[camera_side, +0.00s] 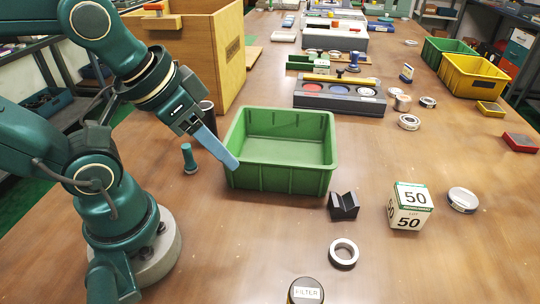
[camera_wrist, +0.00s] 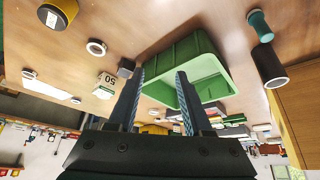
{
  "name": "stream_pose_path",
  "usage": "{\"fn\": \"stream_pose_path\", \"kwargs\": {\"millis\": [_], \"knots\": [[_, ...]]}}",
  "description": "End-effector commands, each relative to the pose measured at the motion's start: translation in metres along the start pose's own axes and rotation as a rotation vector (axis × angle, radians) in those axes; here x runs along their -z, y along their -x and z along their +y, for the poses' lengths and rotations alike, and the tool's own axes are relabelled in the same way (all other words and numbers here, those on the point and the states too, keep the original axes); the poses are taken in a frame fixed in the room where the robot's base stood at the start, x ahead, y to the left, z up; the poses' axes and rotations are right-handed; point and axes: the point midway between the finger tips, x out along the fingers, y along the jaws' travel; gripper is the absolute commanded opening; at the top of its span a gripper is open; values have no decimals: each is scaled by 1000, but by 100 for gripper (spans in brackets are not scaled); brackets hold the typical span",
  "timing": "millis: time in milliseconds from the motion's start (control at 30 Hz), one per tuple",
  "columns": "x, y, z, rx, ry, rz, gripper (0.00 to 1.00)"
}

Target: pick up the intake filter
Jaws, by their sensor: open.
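The intake filter (camera_side: 306,292) is a dark round can with a white FILTER label, standing on the wooden table at the bottom edge of the side view, partly cut off. A dark can that looks like it shows at the top left of the wrist view (camera_wrist: 58,14). My gripper (camera_side: 232,164) is at the left side of the green bin, far up and left of the filter. In the wrist view my gripper (camera_wrist: 161,75) has its two blue fingers apart with nothing between them.
The green bin (camera_side: 280,182) stands beside my fingers. A black notched block (camera_side: 344,206), a pale ring (camera_side: 343,253), a box marked 50 (camera_side: 410,208) and another ring (camera_side: 462,200) lie to the right. A teal peg (camera_side: 189,158) stands left.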

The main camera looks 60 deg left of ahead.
Motion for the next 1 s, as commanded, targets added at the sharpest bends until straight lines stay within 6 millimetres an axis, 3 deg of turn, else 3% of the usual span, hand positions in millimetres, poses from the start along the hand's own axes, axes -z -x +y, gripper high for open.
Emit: {"fn": "stream_pose_path", "kwargs": {"millis": [67,200,567,667,1000], "knots": [[0,0,0,0,0,0,50],[0,0,0,0,0,0,95],[-2,1,3,-13,23,-13,95],[-1,6,15,-70,81,-37,95],[0,-4,74,-311,381,-443,95]]}}
